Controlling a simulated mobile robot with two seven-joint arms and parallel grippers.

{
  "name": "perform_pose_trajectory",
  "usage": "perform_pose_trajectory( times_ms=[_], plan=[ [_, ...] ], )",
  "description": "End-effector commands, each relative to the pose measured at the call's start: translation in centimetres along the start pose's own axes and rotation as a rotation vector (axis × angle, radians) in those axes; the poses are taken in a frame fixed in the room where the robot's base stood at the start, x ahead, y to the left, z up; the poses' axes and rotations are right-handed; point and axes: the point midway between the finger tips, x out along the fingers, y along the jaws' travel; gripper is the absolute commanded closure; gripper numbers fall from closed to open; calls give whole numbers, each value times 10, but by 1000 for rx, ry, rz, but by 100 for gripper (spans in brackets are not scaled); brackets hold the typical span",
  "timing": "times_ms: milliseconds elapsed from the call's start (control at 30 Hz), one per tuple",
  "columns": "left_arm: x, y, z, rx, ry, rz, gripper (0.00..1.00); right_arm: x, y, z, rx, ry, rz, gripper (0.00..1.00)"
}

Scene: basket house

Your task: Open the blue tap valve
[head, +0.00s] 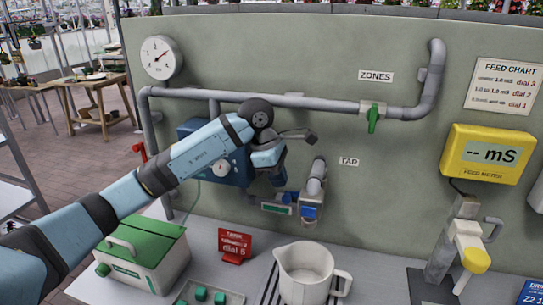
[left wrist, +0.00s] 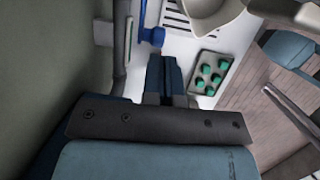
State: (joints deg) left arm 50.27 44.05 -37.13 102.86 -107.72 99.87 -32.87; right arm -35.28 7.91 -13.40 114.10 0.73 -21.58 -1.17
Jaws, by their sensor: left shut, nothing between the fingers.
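The grey tap (head: 316,180) sticks out of the grey-green panel beside the TAP label. A blue part, the valve (head: 309,211), shows low on the tap. In the left wrist view, a blue handle-like piece (left wrist: 152,34) lies just beyond the fingertips, up and to their left. My left gripper (head: 280,203) points down, just left of the tap. In the left wrist view, its fingers (left wrist: 164,62) are together with nothing between them. I see a small gap between them and the blue piece. My right gripper is in neither view.
A small fixture with a green face (head: 276,209) sits on the panel beside my fingers. A white jug (head: 303,272) stands below the tap.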

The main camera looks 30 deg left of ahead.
Motion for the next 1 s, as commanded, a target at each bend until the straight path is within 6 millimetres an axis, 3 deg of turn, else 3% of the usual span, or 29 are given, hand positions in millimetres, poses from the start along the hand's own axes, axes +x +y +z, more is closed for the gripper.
perform_pose_trajectory(
  times_ms=[233, 667, 767, 1000],
  plan=[
    [28, 0, 0, -1, -1, -1, 100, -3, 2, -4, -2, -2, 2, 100],
    [34, 0, 0, -1, -1, 1, 100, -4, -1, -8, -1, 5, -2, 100],
    [38, 0, -2, -2, -20, 0, 100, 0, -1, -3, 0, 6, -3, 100],
    [59, -1, -14, -11, -135, 4, 100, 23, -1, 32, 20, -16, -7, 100]
  ],
)
